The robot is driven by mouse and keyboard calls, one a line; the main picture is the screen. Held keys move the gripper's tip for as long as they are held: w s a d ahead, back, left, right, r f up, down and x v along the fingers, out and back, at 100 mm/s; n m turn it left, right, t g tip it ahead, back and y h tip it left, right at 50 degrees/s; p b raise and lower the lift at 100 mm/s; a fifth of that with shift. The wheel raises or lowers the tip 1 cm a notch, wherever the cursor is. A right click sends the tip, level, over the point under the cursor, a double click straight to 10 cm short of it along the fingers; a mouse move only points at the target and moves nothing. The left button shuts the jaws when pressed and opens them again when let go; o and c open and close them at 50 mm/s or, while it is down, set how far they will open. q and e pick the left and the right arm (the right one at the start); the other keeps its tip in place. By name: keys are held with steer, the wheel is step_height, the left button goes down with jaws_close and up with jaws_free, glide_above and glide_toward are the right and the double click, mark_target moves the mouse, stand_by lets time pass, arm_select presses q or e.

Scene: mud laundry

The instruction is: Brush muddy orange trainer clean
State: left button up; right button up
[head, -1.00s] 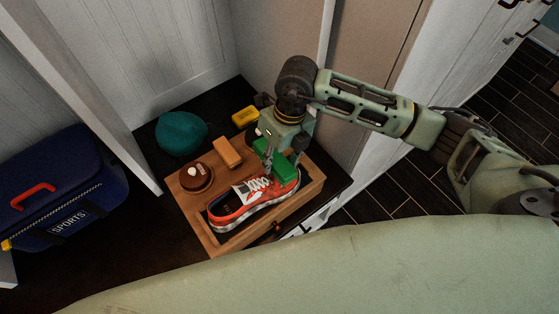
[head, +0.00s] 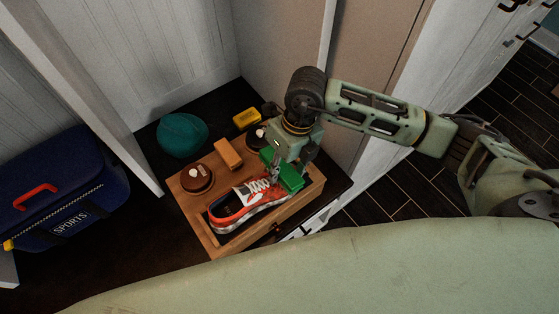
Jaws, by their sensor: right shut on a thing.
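The orange trainer (head: 232,207) lies in a wooden tray (head: 212,241), its heel toward the lower left and its toe toward the right. It has white laces and a grey tongue. My right gripper (head: 288,171) is shut on a green brush (head: 291,181) and holds it at the toe end of the trainer. The brush and gripper hide most of the toe, and I cannot tell whether the bristles touch it. Mud on the visible side is hard to make out. My left gripper is not in view.
The tray also holds an orange-tan block (head: 228,153), a brown round tin (head: 197,180) and another round item (head: 256,138) partly behind my gripper. A teal beanie (head: 182,135) and a yellow box (head: 246,118) lie behind. A blue sports bag (head: 62,190) stands left.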

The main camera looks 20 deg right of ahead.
steer(key=shift+s+d, duration=0.2)
steer(key=shift+s, duration=0.45)
steer(key=shift+r, duration=0.1)
step_height(320, 180, up, 8)
steer(key=p, duration=0.5)
steer(key=shift+p, duration=0.4)
stand_by(0.3)
